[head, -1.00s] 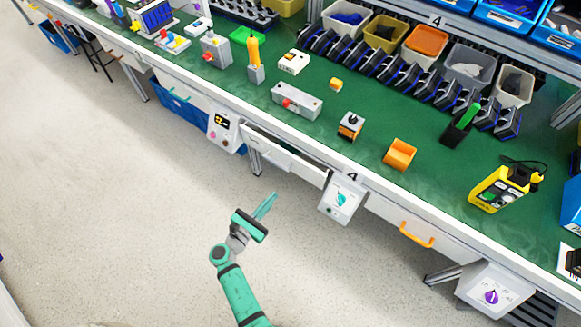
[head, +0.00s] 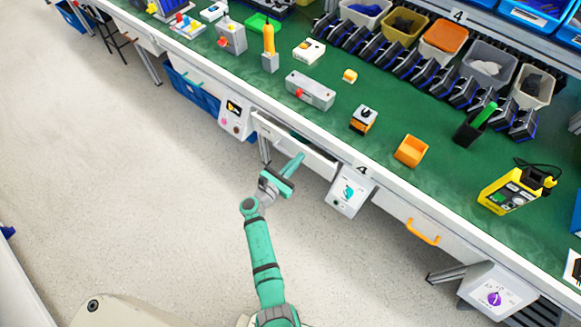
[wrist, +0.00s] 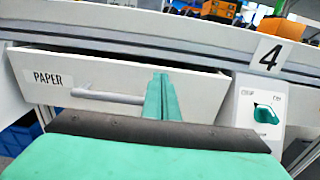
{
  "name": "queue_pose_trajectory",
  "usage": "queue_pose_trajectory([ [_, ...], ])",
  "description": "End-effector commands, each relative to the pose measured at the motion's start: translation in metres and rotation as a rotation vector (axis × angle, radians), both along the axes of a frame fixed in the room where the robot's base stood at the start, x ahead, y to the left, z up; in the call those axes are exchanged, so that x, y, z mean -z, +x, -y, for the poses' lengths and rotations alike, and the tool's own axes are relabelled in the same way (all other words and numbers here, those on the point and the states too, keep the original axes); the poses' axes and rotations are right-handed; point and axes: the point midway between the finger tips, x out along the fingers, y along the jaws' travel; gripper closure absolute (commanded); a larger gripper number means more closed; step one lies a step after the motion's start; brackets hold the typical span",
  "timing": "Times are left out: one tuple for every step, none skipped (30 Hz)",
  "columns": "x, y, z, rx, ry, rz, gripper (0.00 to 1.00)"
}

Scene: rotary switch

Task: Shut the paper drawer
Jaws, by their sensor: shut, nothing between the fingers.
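The paper drawer (head: 306,157) is a white drawer under the bench edge and stands pulled out a little, with a dark gap along its top. In the wrist view its white front (wrist: 190,85) carries a "PAPER" label (wrist: 48,78) at the left and a grey bar handle (wrist: 110,96). My gripper (head: 299,158) is teal and shut, with nothing between its fingers. In the wrist view its fingers (wrist: 160,85) point at the drawer front, just right of the handle. I cannot tell whether the fingertips touch the front.
A white box with a teal rotary knob (head: 349,191) hangs right of the drawer, under a "4" label (wrist: 269,57). A second drawer with an orange handle (head: 423,232) is further right. A control box (head: 235,117) hangs at the left. The floor in front is clear.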

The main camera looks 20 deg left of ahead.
Motion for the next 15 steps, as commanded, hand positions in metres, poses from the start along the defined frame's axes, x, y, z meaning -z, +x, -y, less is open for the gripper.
queue_pose_trajectory([
  [-0.0008, 0.0049, 0.0017, 0.001, 0.001, 0.001, 1.00],
  [-0.0007, 0.0068, 0.0024, 0.001, 0.001, 0.001, 1.00],
  [-0.0003, 0.0088, 0.0031, 0.000, 0.000, 0.000, 1.00],
  [-0.0001, 0.0099, 0.0036, 0.000, 0.000, 0.000, 1.00],
  [0.0000, 0.0107, 0.0040, 0.000, 0.000, 0.000, 1.00],
  [0.0001, 0.0115, 0.0043, 0.000, 0.000, 0.000, 1.00],
  [0.0001, 0.0119, 0.0043, -0.001, 0.000, 0.000, 1.00],
  [0.0001, 0.0121, 0.0044, -0.001, 0.000, 0.000, 1.00],
  [0.0000, 0.0122, 0.0044, -0.001, 0.000, 0.000, 1.00],
  [0.0001, 0.0121, 0.0044, -0.001, 0.000, 0.000, 1.00],
  [0.0000, 0.0121, 0.0044, -0.001, 0.000, 0.000, 1.00],
  [0.0000, 0.0122, 0.0043, -0.001, 0.000, 0.000, 1.00],
  [0.0000, 0.0120, 0.0044, -0.001, 0.000, 0.000, 1.00],
  [-0.0001, 0.0121, 0.0043, -0.001, 0.000, 0.000, 1.00],
  [-0.0001, 0.0121, 0.0043, -0.001, 0.000, 0.000, 1.00],
])
